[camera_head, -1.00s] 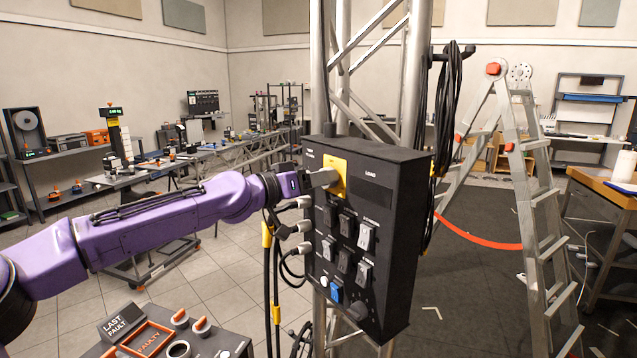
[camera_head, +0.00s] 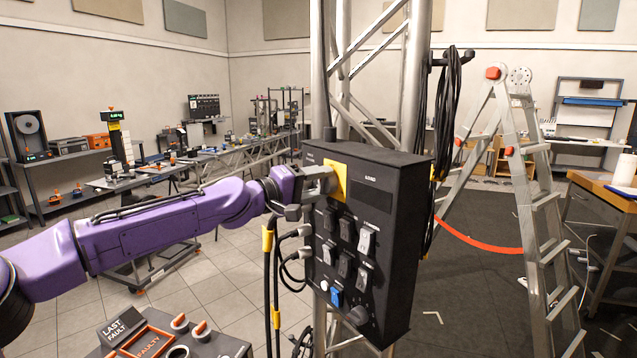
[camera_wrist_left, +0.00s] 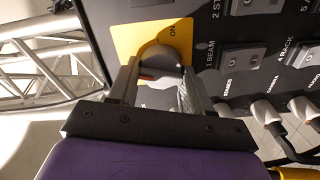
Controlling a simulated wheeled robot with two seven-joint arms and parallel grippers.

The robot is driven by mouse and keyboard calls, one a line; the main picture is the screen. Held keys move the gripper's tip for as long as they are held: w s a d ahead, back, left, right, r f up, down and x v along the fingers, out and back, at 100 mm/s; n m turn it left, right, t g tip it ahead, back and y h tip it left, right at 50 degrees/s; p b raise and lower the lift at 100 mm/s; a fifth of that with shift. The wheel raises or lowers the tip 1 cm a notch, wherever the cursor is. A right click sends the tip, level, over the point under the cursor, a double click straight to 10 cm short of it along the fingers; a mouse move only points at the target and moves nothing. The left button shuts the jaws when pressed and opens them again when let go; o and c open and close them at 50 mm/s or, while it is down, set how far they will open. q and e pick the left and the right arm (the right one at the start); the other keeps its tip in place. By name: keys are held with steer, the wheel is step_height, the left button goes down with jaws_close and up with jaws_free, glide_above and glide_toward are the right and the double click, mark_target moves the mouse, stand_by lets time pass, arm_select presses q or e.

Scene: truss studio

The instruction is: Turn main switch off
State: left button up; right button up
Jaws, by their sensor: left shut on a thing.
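The word ON shows on the plate beside the knob in the left wrist view. My left gripper (camera_head: 322,183) is at the plate. In the left wrist view its two fingers (camera_wrist_left: 160,80) sit on either side of the knob and are shut on it. The knob's grip is partly hidden between the fingers. My right gripper is not in view.
The black box (camera_head: 395,240) hangs on a silver truss and carries several rocker switches below the plate. Plugged cables (camera_head: 290,245) hang from its left side, close under my left gripper. A stepladder (camera_head: 530,190) stands to the right. A labelled bin box (camera_head: 165,340) is at lower left.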

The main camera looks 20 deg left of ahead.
arm_select(q)
steer(key=shift+a+r+n, duration=0.1)
steer(key=shift+r+n, duration=0.1)
steer(key=shift+n, duration=0.6)
steer(key=shift+a+r+n, duration=0.1)
steer(key=shift+r+n, duration=0.05)
steer(key=shift+n, duration=0.65)
steer(key=o, duration=1)
steer(key=shift+w+f, duration=0.1)
steer(key=shift+o, duration=0.2)
steer(key=shift+f, duration=0.2)
steer(key=b+v, duration=0.1)
steer(key=v, duration=0.9)
steer(key=shift+s, duration=0.2)
steer(key=shift+a, duration=0.2)
